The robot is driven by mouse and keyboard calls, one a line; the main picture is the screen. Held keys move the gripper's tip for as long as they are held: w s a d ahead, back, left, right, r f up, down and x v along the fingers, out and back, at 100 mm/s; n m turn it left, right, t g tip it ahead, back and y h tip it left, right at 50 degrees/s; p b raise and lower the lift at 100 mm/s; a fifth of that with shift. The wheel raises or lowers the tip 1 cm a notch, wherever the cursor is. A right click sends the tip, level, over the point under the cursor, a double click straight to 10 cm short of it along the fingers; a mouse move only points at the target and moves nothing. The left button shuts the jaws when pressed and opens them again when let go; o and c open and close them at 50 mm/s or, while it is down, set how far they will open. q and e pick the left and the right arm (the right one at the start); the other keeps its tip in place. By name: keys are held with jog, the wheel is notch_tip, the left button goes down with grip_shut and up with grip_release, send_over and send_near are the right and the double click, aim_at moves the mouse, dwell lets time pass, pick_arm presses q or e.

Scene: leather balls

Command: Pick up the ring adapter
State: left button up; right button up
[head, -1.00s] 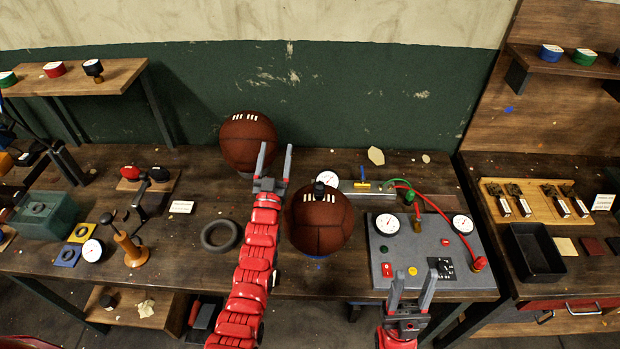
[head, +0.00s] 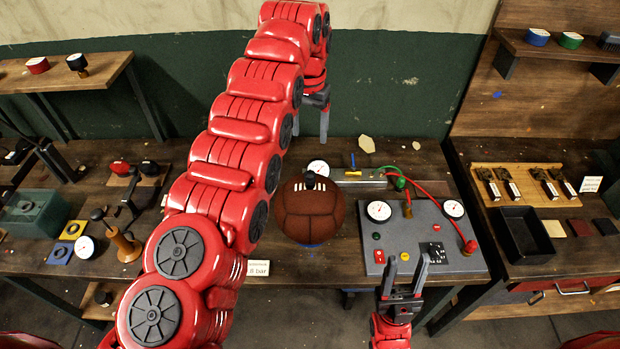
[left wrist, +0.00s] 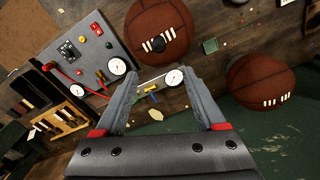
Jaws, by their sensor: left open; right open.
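I cannot tell for sure which item is the ring adapter. A small black fitting (head: 310,178) sits on top of the front leather ball (head: 310,215); a dark spot at that ball's edge shows in the left wrist view (left wrist: 157,33). The dark ring-shaped piece on the bench is hidden behind my left arm. My left gripper (head: 311,125) is raised behind and above the front ball, open and empty; its fingers (left wrist: 158,85) frame a gauge and pump in the left wrist view. My right gripper (head: 403,268) is open and empty at the front of the grey panel.
A second leather ball (left wrist: 262,82) shows in the left wrist view, hidden by my arm in the head view. The grey gauge panel (head: 400,240) with hoses stands right of the front ball. A black tray (head: 524,236) lies further right. A wooden stand (head: 124,245) is at left.

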aim_at(310, 172)
pick_arm(q)
jog(key=f+b, duration=0.6)
jog(key=b, duration=0.1)
jog(key=f+b, duration=0.3)
jog(key=f, duration=0.1)
jog(key=shift+s+a+f, duration=0.1)
jog(key=shift+s, duration=0.2)
jog(key=shift+d+f, duration=0.1)
jog(key=shift+d, duration=0.1)
jog(key=shift+a+f+b, duration=0.1)
jog(key=shift+f+b, duration=0.2)
jog(key=shift+f, duration=0.35)
jog(key=f+p, duration=0.2)
jog(key=f, duration=0.1)
jog(key=f+p, duration=0.2)
jog(key=shift+w, duration=0.25)
jog(key=shift+f, duration=0.1)
grip_shut()
